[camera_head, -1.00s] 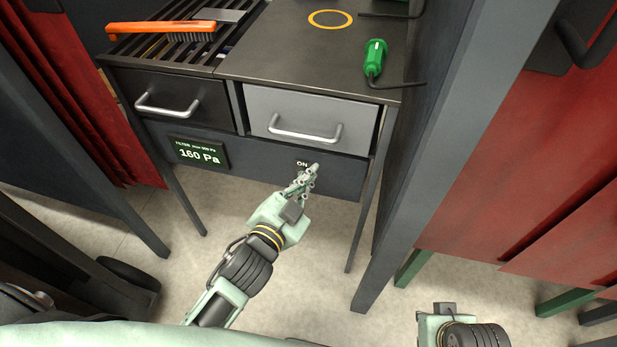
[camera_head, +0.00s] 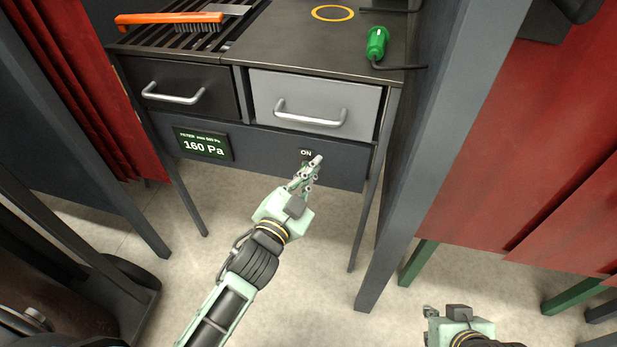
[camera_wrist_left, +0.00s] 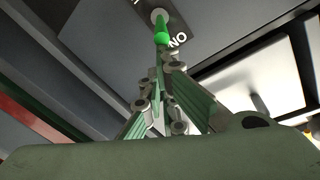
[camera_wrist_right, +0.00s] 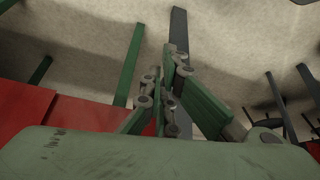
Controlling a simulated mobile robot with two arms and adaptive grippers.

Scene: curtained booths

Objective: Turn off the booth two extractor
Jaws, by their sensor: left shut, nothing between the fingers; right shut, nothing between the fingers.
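The extractor switch shows in the left wrist view as a green-tipped lever (camera_wrist_left: 161,32) on a round pale base, beside an "ON" label. In the head view the "ON" label (camera_head: 306,154) is on the dark front panel (camera_head: 268,148) under the drawers; my left gripper hides most of the switch. My left gripper (camera_head: 314,168) is shut and empty, its fingertips just in front of the switch; I cannot tell whether they touch it. My right gripper (camera_head: 430,312) is low at the right; the right wrist view shows its fingers (camera_wrist_right: 170,60) shut and empty above the floor.
A "160 Pa" filter display (camera_head: 203,145) is left of the switch. Above are a black drawer (camera_head: 180,75) and a grey drawer (camera_head: 312,88) with protruding handles. An orange brush (camera_head: 168,18) and a green-handled tool (camera_head: 377,43) lie on top. A grey post (camera_head: 420,160) stands right.

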